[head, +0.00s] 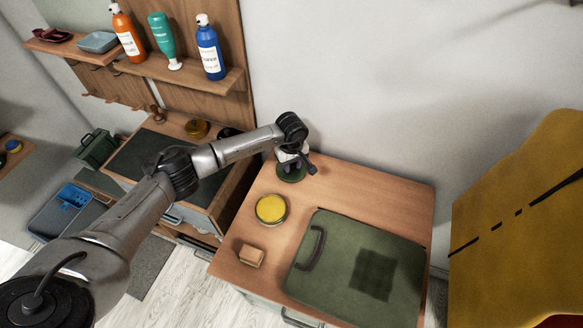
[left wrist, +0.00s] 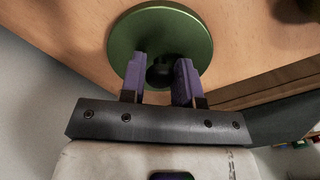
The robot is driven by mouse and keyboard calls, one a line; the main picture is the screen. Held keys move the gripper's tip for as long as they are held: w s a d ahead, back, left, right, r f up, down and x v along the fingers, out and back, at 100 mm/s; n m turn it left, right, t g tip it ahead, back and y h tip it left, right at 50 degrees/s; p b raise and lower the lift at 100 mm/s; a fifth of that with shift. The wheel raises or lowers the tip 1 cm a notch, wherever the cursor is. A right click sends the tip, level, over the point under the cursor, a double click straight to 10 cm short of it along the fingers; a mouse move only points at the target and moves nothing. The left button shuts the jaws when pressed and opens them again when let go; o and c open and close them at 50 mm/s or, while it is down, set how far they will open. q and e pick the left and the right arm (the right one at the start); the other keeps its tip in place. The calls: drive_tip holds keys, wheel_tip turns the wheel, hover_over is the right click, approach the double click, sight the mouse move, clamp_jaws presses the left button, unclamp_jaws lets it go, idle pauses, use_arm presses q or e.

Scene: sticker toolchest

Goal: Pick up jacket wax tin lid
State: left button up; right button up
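The jacket wax tin lid is a round green disc (head: 290,176) with a dark knob, lying on the wooden cabinet top near the wall. It also shows in the left wrist view (left wrist: 196,32). My left gripper (head: 293,165) is right above the lid, pointing down. In the left wrist view its two purple fingers (left wrist: 162,70) stand apart on either side of the knob; a gap seems to show beside it. The open tin (head: 271,209), with yellow wax inside, stands in front of the lid. My right gripper is not in view.
A green case (head: 325,275) with a dark handle lies on the right of the cabinet top. A small brown block (head: 251,255) lies at the front left. A shelf with several bottles (head: 165,42) hangs at the left. A yellow surface (head: 520,220) stands at right.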

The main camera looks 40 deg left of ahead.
use_arm(q)
drive_tip(key=c, duration=0.4)
drive_tip(key=shift+c, duration=0.3)
drive_tip(key=shift+r, duration=0.15)
